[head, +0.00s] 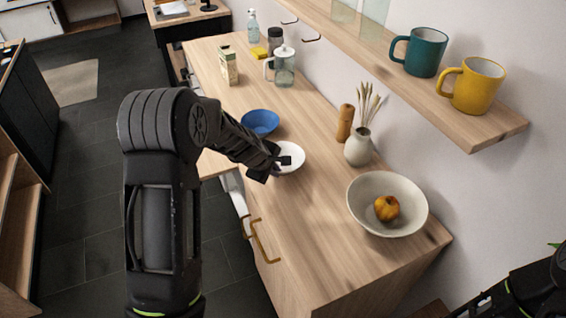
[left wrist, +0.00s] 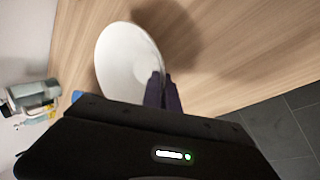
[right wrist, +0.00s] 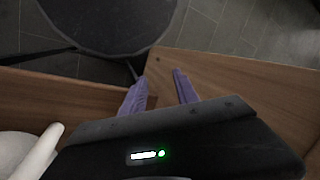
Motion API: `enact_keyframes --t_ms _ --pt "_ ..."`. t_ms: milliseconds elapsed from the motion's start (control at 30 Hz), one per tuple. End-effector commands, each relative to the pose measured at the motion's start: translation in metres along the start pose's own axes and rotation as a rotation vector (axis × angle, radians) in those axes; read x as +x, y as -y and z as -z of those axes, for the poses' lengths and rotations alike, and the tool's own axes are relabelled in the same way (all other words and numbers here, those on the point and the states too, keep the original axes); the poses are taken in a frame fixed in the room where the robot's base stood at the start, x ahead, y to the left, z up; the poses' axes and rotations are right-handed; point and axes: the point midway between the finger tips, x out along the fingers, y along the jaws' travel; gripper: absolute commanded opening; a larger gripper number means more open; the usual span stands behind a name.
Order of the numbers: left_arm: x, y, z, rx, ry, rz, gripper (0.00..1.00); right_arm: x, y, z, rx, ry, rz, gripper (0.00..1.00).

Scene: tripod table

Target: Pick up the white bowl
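The white bowl (head: 291,156) is on the wooden counter (head: 312,222), just in front of the blue bowl. It also shows in the left wrist view (left wrist: 122,62), with a dark shadow beside it. My left gripper (head: 276,161) is at the near left rim of the white bowl. In the left wrist view its fingers (left wrist: 162,78) are close together with the rim between them. Whether the bowl is clear of the counter is hard to tell. My right gripper (right wrist: 160,76) is open and empty, away from the bowl; only part of my right arm shows at the head view's lower right.
A blue bowl (head: 260,121) stands just behind the white bowl. A large bowl (head: 362,197) with a fruit (head: 387,208), a vase (head: 358,148) and a wooden mill (head: 345,123) are to the right. A wall shelf (head: 455,110) with a teal mug (head: 426,53) and yellow mug (head: 476,85) overhangs the counter.

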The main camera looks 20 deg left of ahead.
Motion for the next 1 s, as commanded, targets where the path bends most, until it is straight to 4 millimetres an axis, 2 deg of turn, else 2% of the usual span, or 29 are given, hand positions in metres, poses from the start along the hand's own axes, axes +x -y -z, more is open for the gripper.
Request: enact_keyframes --t_ms 233,367,800,1000 --pt "-0.001 0.000 0.000 0.001 0.001 0.001 0.00 0.000 0.000 0.000 0.000 0.000 0.000 0.36" --pt "-0.007 -0.005 0.000 0.003 -0.001 -0.001 0.00 -0.002 0.001 0.000 0.000 0.000 0.000 0.36" --pt "-0.073 -0.048 -0.001 0.002 0.000 -0.005 0.00 -0.015 0.003 -0.001 0.003 0.005 -0.005 0.36" --pt "-0.085 -0.054 0.000 0.000 0.000 -0.001 0.00 -0.016 0.003 -0.001 0.003 0.006 -0.006 0.36"
